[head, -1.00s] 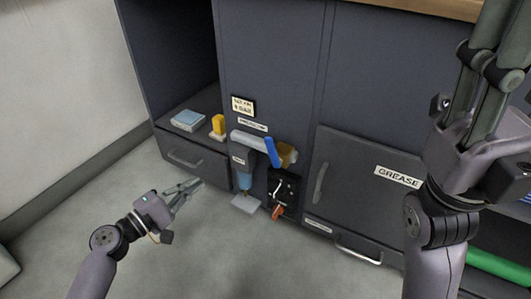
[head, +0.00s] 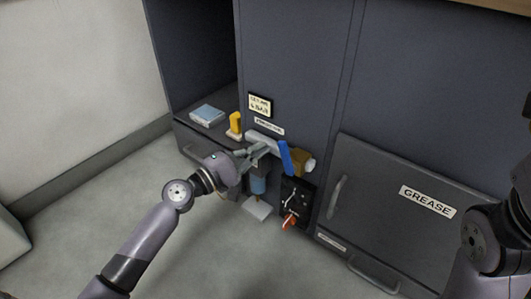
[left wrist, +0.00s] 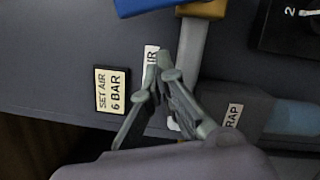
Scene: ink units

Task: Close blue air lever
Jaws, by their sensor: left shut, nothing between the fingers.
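The blue air lever (head: 285,157) stands roughly upright, crossing the grey pipe on the cabinet front, beside a brass valve body (head: 301,160). In the left wrist view the blue lever (left wrist: 150,5) shows at the top edge, with brass beside it. My left gripper (head: 262,149) is just left of the lever, in front of the grey pipe. In the left wrist view its fingertips (left wrist: 164,64) are together, empty, and apart from the lever in the picture. My right arm shows only at the right edge; its fingers are out of frame.
A black panel with a red handle (head: 289,221) sits below the lever. A blue-bowled trap (head: 258,187) hangs under the pipe. A yellow object (head: 235,123) and a light blue box (head: 207,114) rest on the left shelf. The grease door (head: 395,200) is at right.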

